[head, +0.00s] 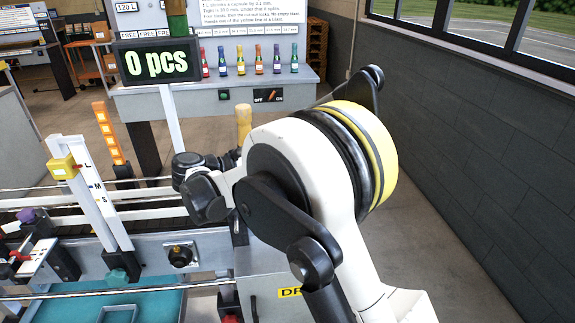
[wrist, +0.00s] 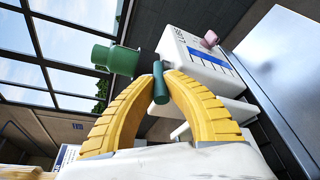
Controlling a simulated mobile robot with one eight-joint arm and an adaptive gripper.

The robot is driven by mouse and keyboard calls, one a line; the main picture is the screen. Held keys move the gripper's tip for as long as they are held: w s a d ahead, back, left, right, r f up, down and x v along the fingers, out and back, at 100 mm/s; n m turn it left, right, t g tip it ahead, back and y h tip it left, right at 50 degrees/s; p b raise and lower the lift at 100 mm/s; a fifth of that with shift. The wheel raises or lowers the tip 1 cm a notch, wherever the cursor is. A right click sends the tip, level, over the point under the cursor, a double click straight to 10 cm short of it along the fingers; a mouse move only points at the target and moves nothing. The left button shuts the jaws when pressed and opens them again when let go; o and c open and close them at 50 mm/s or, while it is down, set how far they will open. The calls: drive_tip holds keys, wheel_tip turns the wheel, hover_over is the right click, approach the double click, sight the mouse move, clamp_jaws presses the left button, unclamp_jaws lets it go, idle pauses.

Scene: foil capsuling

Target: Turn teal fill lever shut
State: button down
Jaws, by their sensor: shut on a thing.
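In the wrist view, my gripper (wrist: 163,88) has its two yellow ribbed fingers closed at the tips around a slim dark-teal lever (wrist: 160,80). The lever runs roughly up and down in that picture. It meets a thicker green valve body (wrist: 115,59) with a wide round end, beside a dark collar. In the head view my white arm fills the centre and right and hides the lever and most or all of my gripper.
A white box with a blue-striped label (wrist: 200,60) and a pink knob (wrist: 210,40) stands close to the fingers. In the head view, a "0 pcs" display (head: 160,62), a row of small bottles (head: 241,68) and a slanted lettered post (head: 97,200) stand around my arm.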

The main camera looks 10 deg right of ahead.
drive_tip(key=c, duration=1.4)
unclamp_jaws()
drive_tip(key=shift+w, duration=0.2)
drive_tip(key=shift+s, duration=0.1)
drive_tip(key=v, duration=1.2)
drive_tip(key=shift+s, duration=0.1)
